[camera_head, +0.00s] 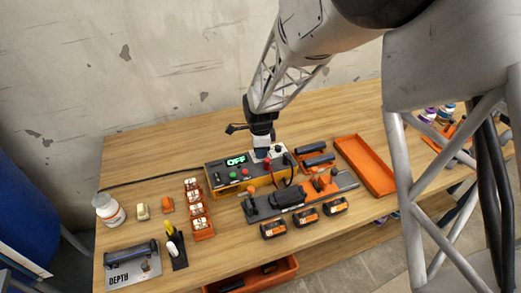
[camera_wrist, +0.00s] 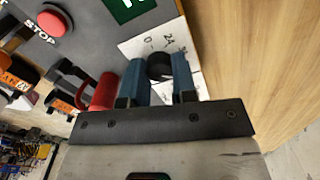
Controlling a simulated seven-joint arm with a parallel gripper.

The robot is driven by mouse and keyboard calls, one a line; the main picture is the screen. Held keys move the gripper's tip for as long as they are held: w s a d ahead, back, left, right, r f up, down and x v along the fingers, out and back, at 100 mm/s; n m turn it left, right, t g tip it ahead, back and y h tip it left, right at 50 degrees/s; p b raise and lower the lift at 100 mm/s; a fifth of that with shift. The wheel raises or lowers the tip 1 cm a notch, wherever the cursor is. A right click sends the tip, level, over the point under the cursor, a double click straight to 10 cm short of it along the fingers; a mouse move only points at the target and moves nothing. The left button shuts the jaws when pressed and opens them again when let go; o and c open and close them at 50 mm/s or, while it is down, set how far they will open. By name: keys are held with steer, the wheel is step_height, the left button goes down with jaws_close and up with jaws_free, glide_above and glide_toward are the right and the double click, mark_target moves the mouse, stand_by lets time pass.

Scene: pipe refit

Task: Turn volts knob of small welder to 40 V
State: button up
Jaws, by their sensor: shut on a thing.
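The small welder (camera_head: 226,179) is an orange and grey box on the wooden table, with a green display (camera_head: 236,160) reading OFF. My gripper (camera_head: 262,147) is over its right part, pointing down. In the wrist view my gripper (camera_wrist: 157,78) has its two blue fingers on either side of a black round knob (camera_wrist: 159,64), shut on it. The knob sits on a white dial plate (camera_wrist: 134,47) with the marks 0 and 24 partly visible. The fingers cover part of the dial, and I cannot tell where the knob points.
A red STOP button (camera_wrist: 53,21) and a red plug-like part (camera_wrist: 101,92) are close by. An orange tray (camera_head: 364,165) is to the right, and several battery-like blocks (camera_head: 305,217) lie in front. A white bottle (camera_head: 109,209) stands at the left. Bare table lies behind the welder.

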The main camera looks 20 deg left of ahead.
steer(key=shift+m, duration=0.5)
steer(key=o, duration=0.9)
steer(key=shift+r, duration=3.9)
